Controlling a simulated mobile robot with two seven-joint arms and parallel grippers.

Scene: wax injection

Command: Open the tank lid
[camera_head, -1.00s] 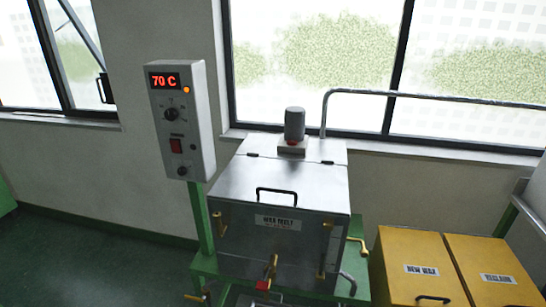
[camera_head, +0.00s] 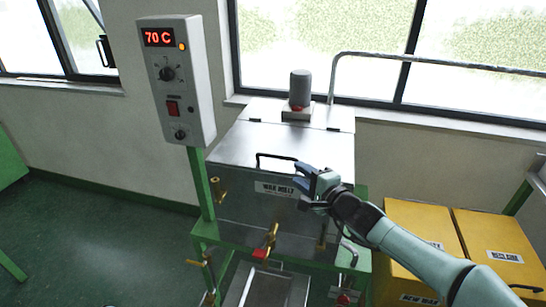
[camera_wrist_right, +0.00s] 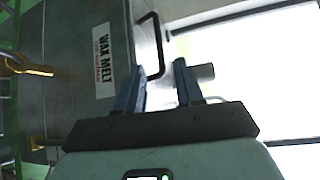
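The wax melt tank (camera_head: 270,200) is a steel box on a green stand, with a label on its front. Its lid (camera_head: 245,150) lies flat and shut, with hinges toward the back. A black bar handle (camera_head: 277,156) sits at the lid's front edge. It also shows in the right wrist view (camera_wrist_right: 160,45). My right gripper (camera_head: 300,176) is just in front of and right of the handle. In the right wrist view its two blue fingers (camera_wrist_right: 160,80) are apart and empty, with the handle beyond the left fingertip. My left gripper is not in view.
A grey control box (camera_head: 178,85) reading 70 C stands left of the tank. A motor (camera_head: 300,90) sits behind the lid. Brass valves (camera_head: 266,245) stick out at the front. Yellow bins (camera_head: 425,215) stand to the right, and a metal pipe (camera_head: 440,62) runs along the window.

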